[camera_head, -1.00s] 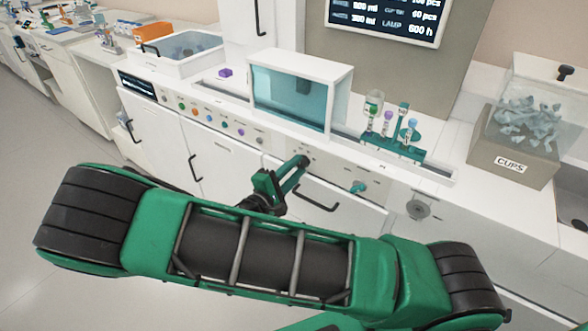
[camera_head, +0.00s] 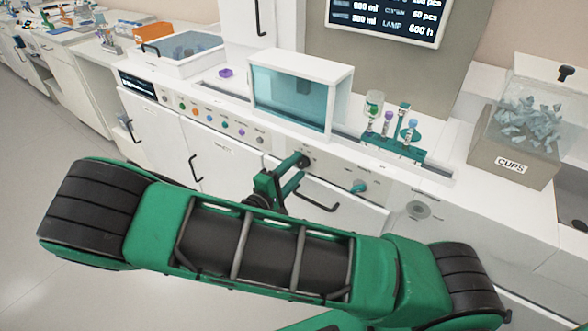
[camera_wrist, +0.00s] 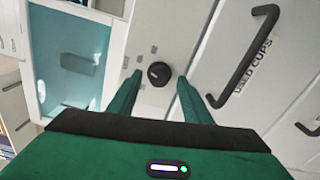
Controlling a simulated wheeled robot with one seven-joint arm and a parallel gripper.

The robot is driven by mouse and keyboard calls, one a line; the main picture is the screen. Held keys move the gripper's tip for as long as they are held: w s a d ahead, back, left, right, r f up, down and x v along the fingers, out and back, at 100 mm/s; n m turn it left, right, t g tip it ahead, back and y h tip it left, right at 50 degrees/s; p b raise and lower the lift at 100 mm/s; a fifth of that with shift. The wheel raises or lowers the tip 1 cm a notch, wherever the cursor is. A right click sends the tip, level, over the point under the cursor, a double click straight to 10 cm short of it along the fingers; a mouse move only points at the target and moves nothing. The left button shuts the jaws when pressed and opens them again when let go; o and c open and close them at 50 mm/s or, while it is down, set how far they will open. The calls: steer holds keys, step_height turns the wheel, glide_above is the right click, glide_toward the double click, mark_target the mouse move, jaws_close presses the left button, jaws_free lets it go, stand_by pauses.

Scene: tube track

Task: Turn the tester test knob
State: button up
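A round black knob (camera_wrist: 158,73) sits on the pale front panel below the counter, in the wrist view. It shows as a small dark shape in the head view (camera_head: 306,157), partly covered by my gripper. My gripper (camera_wrist: 160,80) is open, one green finger on each side of the knob, with gaps showing on both sides. In the head view my gripper (camera_head: 293,168) reaches to the panel below the glass-fronted box (camera_head: 290,93). How far the fingertips are from the panel is hard to tell. No label for the knob is readable.
A teal knob (camera_head: 358,186) is further right on the panel. Several coloured buttons (camera_head: 210,118) are to the left. A drawer handle (camera_head: 318,201), seen large in the wrist view (camera_wrist: 243,60), sticks out close to my gripper. A tube rack (camera_head: 398,147) stands on the counter.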

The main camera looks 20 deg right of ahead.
steer(key=v, duration=1)
steer(key=shift+s+a, duration=0.2)
steer(key=shift+a, duration=0.1)
stand_by(0.4)
